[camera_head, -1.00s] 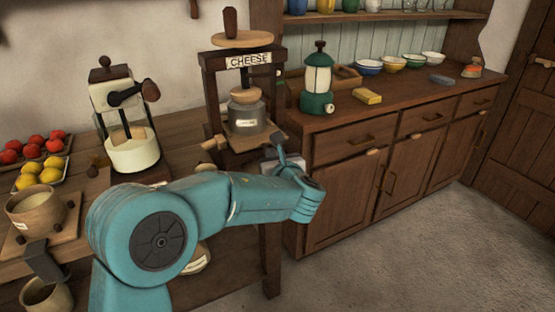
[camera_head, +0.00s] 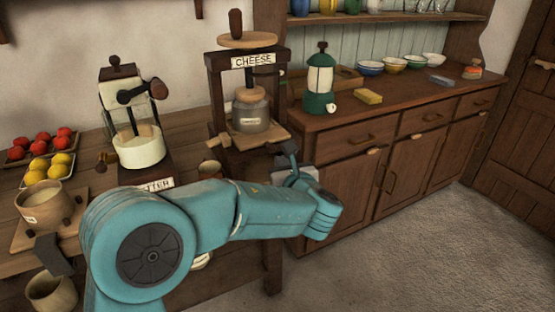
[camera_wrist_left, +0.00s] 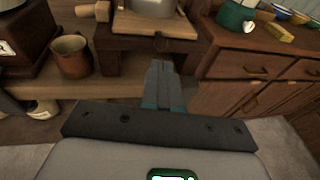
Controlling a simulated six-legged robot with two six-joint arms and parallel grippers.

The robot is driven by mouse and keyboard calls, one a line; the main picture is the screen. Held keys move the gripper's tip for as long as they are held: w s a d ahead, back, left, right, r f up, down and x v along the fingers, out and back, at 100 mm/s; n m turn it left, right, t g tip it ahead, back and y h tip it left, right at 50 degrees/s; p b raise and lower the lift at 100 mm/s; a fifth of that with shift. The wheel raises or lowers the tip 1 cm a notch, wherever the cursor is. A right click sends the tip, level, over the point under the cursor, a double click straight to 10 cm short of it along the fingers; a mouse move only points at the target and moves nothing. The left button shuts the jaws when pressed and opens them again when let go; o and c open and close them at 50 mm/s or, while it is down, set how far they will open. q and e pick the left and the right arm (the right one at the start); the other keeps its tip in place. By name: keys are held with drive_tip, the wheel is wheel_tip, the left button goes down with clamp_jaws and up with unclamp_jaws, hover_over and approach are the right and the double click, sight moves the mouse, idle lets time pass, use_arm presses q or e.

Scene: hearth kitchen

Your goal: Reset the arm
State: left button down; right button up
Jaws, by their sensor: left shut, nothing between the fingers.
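My left arm, teal, reaches in from the lower left in the head view. My left gripper (camera_head: 288,160) is at its far end, in front of the cheese press (camera_head: 213,85) and beside the cabinet's near end. In the left wrist view the fingers of my left gripper (camera_wrist_left: 162,75) are together, with nothing between them. They point toward the press base (camera_wrist_left: 155,28). My right gripper is not in view.
The floor (camera_head: 420,240) at right is clear.

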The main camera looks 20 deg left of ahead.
use_arm(q)
drive_tip(key=shift+v, duration=3.9)
drive_tip(key=s+d+f+n+g+h, duration=0.1)
drive_tip(key=s+f+n+g+h, duration=0.35)
drive_tip(key=f, duration=0.95)
drive_tip(key=s+d+f+n+g+h, duration=0.15)
drive_tip(key=s+f+g, duration=0.45)
drive_tip(key=f, duration=0.8)
drive_tip(key=s+d+f+n+g+h, duration=0.15)
drive_tip(key=s+f+n+h, duration=0.25)
drive_tip(key=s+f+n, duration=0.6)
drive_tip(key=s+d+f+n+h, duration=0.35)
drive_tip(key=s+f+n, duration=0.3)
drive_tip(key=n, duration=0.75)
wheel_tip(320, 180, up, 16)
drive_tip(key=p, duration=1.5)
drive_tip(key=shift+h, duration=0.45)
